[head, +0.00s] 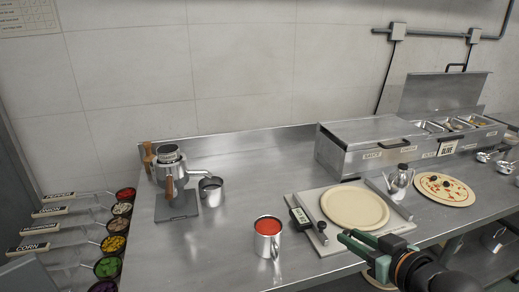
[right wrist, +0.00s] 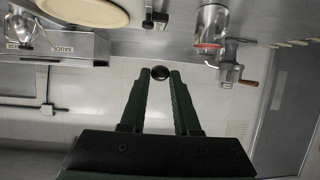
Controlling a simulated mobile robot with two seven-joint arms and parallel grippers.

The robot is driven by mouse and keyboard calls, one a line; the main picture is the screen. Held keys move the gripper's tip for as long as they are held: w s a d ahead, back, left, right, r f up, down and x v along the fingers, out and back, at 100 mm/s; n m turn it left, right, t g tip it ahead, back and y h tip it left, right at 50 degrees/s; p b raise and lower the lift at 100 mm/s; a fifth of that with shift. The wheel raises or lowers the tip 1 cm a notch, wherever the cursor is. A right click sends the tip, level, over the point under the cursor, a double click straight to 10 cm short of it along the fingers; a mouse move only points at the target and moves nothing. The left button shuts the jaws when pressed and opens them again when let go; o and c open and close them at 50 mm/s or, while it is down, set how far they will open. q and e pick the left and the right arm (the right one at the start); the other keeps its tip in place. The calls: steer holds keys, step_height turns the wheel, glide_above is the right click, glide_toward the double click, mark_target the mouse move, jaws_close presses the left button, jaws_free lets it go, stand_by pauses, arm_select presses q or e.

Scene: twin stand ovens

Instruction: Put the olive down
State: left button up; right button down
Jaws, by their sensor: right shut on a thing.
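In the right wrist view, a small dark round olive (right wrist: 160,73) sits between the fingertips of my right gripper (right wrist: 160,76), which is shut on it. In the head view my right gripper (head: 346,240) reaches in from the lower right, just in front of the board with the plain round dough (head: 355,207). The olive cannot be made out in the head view. A bin labelled OLIVE (head: 449,147) is part of the topping counter at the right. My left gripper is not in view.
A can of red sauce (head: 267,238) stands left of the board (head: 312,232). A topped pizza (head: 443,190) and an oil jug (head: 400,179) are at the right. A grinder (head: 173,175) and a steel cup (head: 211,190) stand left. The middle counter is clear.

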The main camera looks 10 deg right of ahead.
steer(key=w+a+r+m+h+p, duration=0.1)
steer(key=w+a+r, duration=0.2)
steer(key=a+r, duration=0.5)
steer(key=shift+r+m+h+p, duration=0.3)
steer(key=shift+r+h+p, duration=0.1)
steer(key=shift+r, duration=0.3)
steer(key=shift+w, duration=0.15)
